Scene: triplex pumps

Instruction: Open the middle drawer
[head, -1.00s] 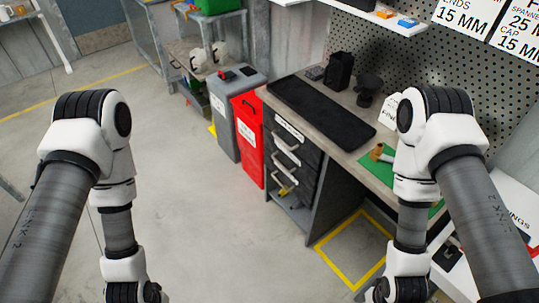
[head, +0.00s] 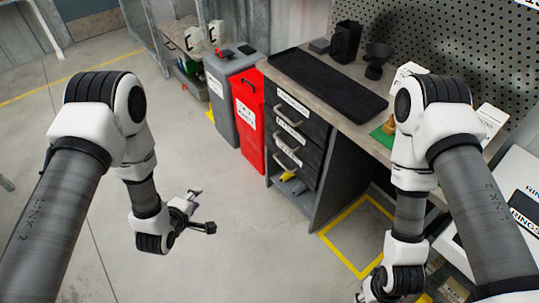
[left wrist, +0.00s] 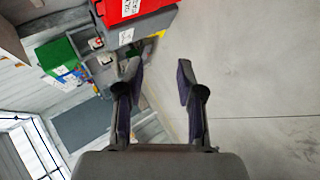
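The grey workbench cabinet has a stack of dark drawers with white labels and pale bar handles. The middle drawer (head: 290,129) looks shut, flush with the drawers above and below. Its handle (head: 287,141) faces the open floor on the left. My left gripper (head: 203,210) is open and empty over the floor, left of the cabinet and clearly apart from the handle. Its two spread fingers also show in the left wrist view (left wrist: 158,75), with no drawer between them. My right gripper (head: 366,292) is only partly visible at the bottom edge; its fingers cannot be made out.
A red bin (head: 249,120) and a grey bin (head: 222,95) stand left of the drawers. A black mat (head: 328,85) lies on the benchtop. A yellow floor marking (head: 340,255) lies before the bench's knee space. The floor around my left gripper is clear.

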